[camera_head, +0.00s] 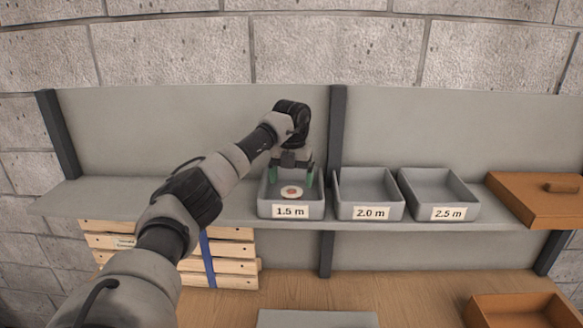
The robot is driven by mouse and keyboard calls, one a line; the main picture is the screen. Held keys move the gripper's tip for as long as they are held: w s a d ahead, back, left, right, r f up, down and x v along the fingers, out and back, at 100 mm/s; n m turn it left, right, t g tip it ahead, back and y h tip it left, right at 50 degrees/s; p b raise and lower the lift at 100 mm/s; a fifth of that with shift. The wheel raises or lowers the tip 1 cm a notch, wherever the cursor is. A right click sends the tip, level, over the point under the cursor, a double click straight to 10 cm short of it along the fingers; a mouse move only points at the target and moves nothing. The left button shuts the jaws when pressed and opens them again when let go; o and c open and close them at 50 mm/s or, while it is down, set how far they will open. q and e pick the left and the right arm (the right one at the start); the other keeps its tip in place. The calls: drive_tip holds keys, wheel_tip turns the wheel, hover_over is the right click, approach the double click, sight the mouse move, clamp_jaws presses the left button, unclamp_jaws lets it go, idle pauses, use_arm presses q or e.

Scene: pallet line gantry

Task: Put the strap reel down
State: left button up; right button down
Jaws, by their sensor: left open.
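The strap reel (291,191), a small pale disc with a reddish-brown centre, lies inside the grey bin labelled 1.5 m (264,195). My left gripper (291,180) is above this bin, pointing down, with its green-tipped fingers spread apart on either side of the reel. The fingers are open and do not appear to touch the reel. My right gripper is not in the view.
Grey bins labelled 2.0 m (371,213) and 2.5 m (448,213) stand to the right on the same shelf (240,214). A brown lidded box (535,205) is at the shelf's right end. Below are strapped wooden slats (235,267), a grey plate (317,319) and an orange-brown tray (515,299).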

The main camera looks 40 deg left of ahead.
use_arm(q)
wheel_tip(320, 180, up, 6)
drive_tip(key=b, duration=0.1)
drive_tip(key=shift+r, duration=0.2)
drive_tip(key=shift+d+f, duration=0.1)
drive_tip(key=shift+f, duration=0.05)
idle(0.4)
